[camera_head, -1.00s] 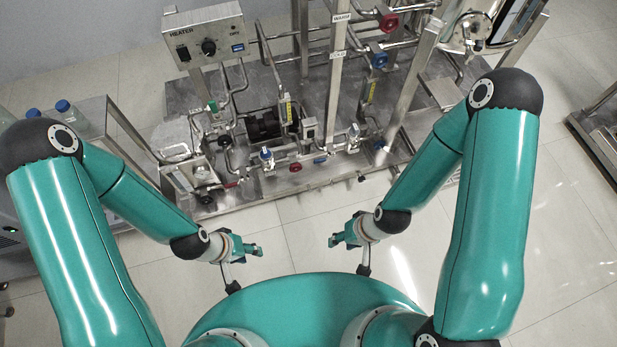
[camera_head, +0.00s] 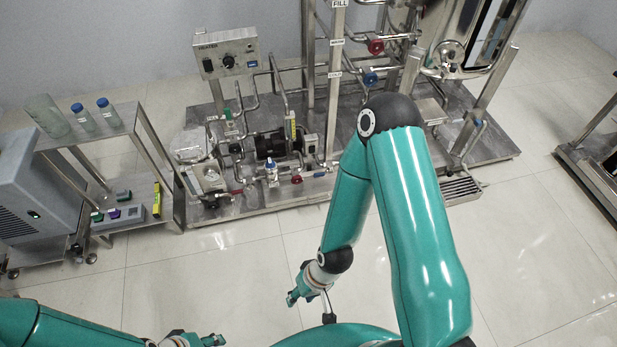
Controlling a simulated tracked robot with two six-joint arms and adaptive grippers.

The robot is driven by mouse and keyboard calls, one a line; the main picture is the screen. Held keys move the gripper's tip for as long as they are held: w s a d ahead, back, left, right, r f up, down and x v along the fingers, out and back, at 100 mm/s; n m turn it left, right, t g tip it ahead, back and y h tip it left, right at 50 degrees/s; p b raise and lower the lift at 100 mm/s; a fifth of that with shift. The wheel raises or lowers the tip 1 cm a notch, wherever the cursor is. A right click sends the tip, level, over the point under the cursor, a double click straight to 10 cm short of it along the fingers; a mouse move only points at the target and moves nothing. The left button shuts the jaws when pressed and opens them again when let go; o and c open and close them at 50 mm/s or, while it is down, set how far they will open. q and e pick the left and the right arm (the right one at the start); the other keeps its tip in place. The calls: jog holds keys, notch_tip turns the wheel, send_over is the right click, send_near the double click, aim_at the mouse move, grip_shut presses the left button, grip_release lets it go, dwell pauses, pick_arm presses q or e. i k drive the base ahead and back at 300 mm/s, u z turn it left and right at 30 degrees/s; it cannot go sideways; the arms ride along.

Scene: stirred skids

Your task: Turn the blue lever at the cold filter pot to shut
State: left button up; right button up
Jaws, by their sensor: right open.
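The steel pipe skid (camera_head: 262,208) stands ahead of me. A round blue handle (camera_head: 370,78) is on its upper pipework, close to an upright post with small labels. Another blue part (camera_head: 477,122) shows at the skid's right side. My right gripper (camera_head: 292,297) is open and empty, low in front of the skid and well apart from both blue parts. My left gripper (camera_head: 215,341) is at the bottom edge, partly cut off; its jaw state is unclear.
A red handle (camera_head: 376,47) sits above the blue one, and another red handle (camera_head: 297,180) is low at the front. A heater box (camera_head: 227,53) stands at the back left. A steel cart (camera_head: 100,137) with bottles is at left. The tiled floor (camera_head: 210,270) before the skid is clear.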

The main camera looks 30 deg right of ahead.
aim_at(330, 171)
jog(key=u, duration=0.15)
jog(key=i, duration=1.5)
jog(key=z, duration=0.75)
jog(key=k, duration=0.85)
jog(key=z, duration=0.15)
jog(key=i, duration=0.9)
jog(key=u, duration=0.05)
